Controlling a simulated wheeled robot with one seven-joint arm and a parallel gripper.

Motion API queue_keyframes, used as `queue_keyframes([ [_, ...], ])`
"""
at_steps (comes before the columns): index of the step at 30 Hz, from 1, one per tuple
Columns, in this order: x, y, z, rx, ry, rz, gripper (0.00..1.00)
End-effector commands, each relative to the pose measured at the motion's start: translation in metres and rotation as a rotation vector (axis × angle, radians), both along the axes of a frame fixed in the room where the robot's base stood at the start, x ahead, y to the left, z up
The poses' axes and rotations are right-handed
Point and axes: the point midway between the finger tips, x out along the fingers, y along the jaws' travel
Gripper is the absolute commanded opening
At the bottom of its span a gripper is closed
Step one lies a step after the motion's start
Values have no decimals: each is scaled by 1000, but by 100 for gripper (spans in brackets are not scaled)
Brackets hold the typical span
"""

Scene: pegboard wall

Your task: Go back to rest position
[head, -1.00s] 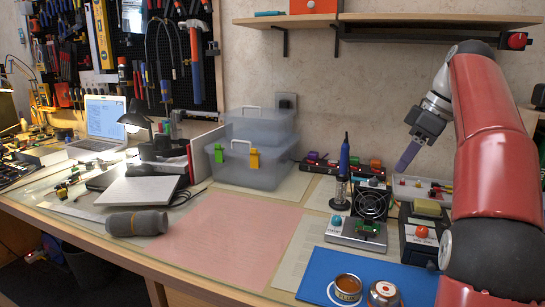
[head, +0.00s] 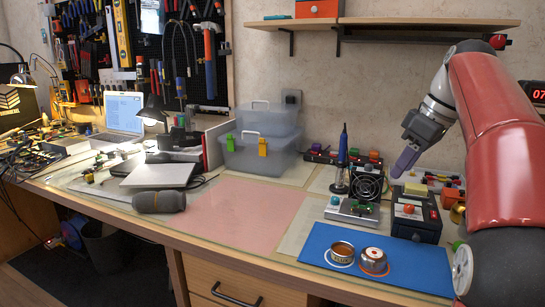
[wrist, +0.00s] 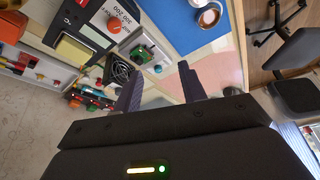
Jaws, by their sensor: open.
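My gripper (head: 405,160) hangs in the air over the right part of the bench, above the black box with the red knob. Its purple-grey fingers point down and to the left in the head view. In the wrist view, my gripper (wrist: 160,88) shows two fingers spread apart with nothing between them. My red arm fills the right side of the head view.
Below my gripper are a black box (head: 415,219), a small fan (head: 367,185) and a blue mat (head: 415,265) with two cups. Clear plastic bins (head: 258,157) stand at the back. A shelf (head: 430,22) hangs above. The pink mat (head: 240,210) is bare.

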Motion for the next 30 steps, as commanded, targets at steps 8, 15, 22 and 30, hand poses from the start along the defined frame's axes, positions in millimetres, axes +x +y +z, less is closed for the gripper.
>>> queue_keyframes([
  [8,-39,38,-17,-6,12,-185,41],
  [15,-111,80,-73,-15,-8,-440,41],
  [22,-187,104,-157,-3,-63,-643,41],
  [30,-232,111,-222,26,-110,-754,41],
])
